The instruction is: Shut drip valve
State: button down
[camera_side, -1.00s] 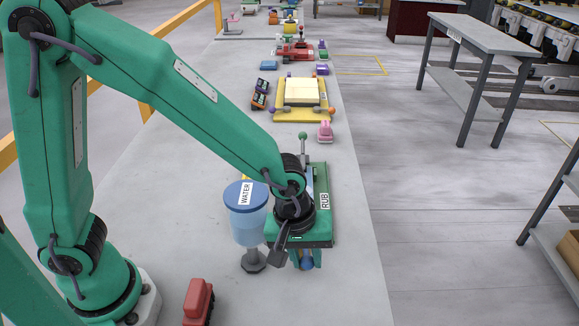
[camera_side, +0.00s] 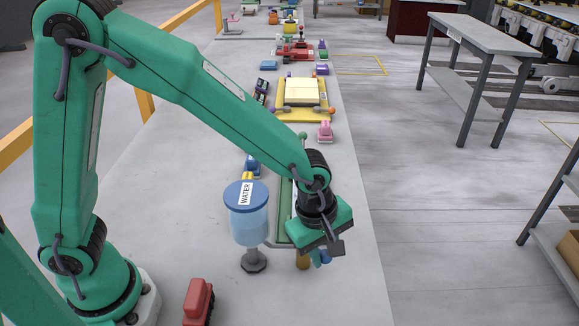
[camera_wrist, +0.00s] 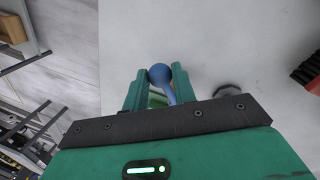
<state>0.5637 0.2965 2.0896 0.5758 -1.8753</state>
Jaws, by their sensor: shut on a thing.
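The water tank (camera_side: 248,222) is a pale blue cylinder with a darker blue lid and a WATER label, upright on a grey stand. A brass post (camera_side: 302,260), perhaps the valve body, stands to its right. My gripper (camera_side: 319,258) is right of the post, tilted, with its fingers low. It is shut on a blue ball-ended lever (camera_side: 326,257). In the wrist view the lever's blue ball (camera_wrist: 159,75) sits between the fingertips (camera_wrist: 160,68). The lever's lower end and its joint are mostly hidden by my gripper.
A green-edged board (camera_side: 283,215) lies behind my gripper, partly covered by my arm. A red toy vehicle (camera_side: 198,302) is at the front left. Bare slab (camera_side: 340,295) lies in front, near the right edge. A yellow tray (camera_side: 302,113) stands farther back.

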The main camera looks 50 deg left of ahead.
aim_at(323, 251)
jog(key=shift+w+d+r+n, duration=0.1)
jog(key=shift+w+d+n, duration=0.1)
jog(key=shift+w+n, duration=0.6)
jog(key=shift+s, duration=0.15)
jog(key=c, duration=1.1)
grip_release()
jog(key=shift+c, duration=0.2)
jog(key=shift+s+a+r, duration=0.1)
jog(key=shift+s+a+r, duration=0.1)
jog(key=shift+s+r, duration=0.1)
jog(key=shift+r, duration=1.05)
jog(key=shift+s+a+r, duration=0.1)
jog(key=shift+s+r, duration=0.05)
jog(key=shift+r, duration=1.1)
jog(key=shift+s+a+r, duration=0.1)
jog(key=shift+s+r, duration=0.1)
jog(key=shift+r, duration=1.05)
